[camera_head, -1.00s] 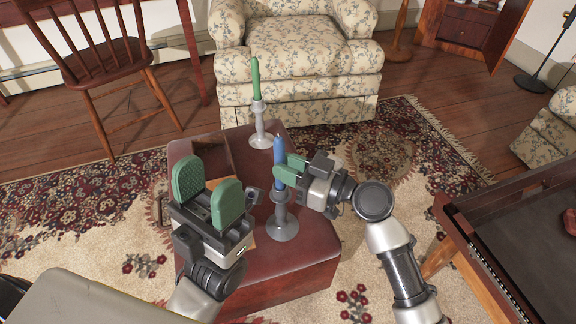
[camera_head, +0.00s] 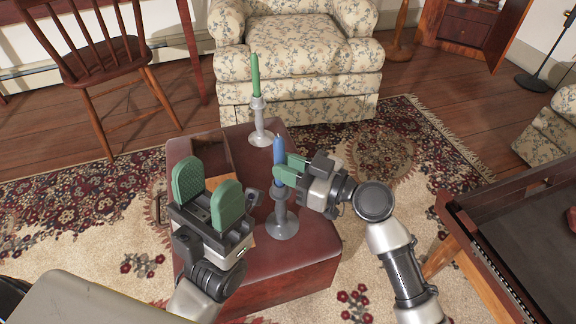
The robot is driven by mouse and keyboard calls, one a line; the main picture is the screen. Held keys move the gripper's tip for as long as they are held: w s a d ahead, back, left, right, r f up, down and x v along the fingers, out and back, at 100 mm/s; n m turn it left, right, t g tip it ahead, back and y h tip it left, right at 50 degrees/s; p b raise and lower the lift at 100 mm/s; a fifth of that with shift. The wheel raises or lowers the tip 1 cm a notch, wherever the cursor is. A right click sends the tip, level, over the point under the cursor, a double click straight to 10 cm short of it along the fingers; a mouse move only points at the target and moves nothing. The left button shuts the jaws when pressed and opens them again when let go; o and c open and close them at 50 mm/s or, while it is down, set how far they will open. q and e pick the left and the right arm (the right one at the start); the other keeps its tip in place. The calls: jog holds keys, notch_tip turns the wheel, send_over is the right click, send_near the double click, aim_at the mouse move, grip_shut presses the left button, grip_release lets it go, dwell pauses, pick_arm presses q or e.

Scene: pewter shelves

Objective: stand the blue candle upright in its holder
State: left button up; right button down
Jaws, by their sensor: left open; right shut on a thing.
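The blue candle (camera_head: 279,150) is upright above the near pewter holder (camera_head: 282,222), in line with its cup. Its lower end is at the cup, but my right gripper partly covers it, so I cannot tell how deep it sits. My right gripper (camera_head: 284,170) comes in from the right and is shut on the blue candle. My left gripper (camera_head: 208,202) is open and empty, with green pads apart, over the left side of the dark red chest (camera_head: 290,258). The near holder stands upright on the chest.
A second pewter holder (camera_head: 261,121) with a green candle (camera_head: 255,75) stands at the chest's far end. An open-topped box (camera_head: 216,155) lies on the chest's left side. A floral armchair (camera_head: 296,60) stands behind, a wooden chair (camera_head: 97,60) at left, a dark table (camera_head: 500,220) at right.

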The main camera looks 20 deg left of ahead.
jog(key=c, duration=1)
grip_release()
jog(key=shift+o, duration=0.2)
jog(key=s+d, duration=0.2)
jog(key=d, duration=0.8)
jog(key=shift+d+p, duration=0.3)
jog(key=shift+p, duration=0.15)
jog(key=shift+s, duration=0.15)
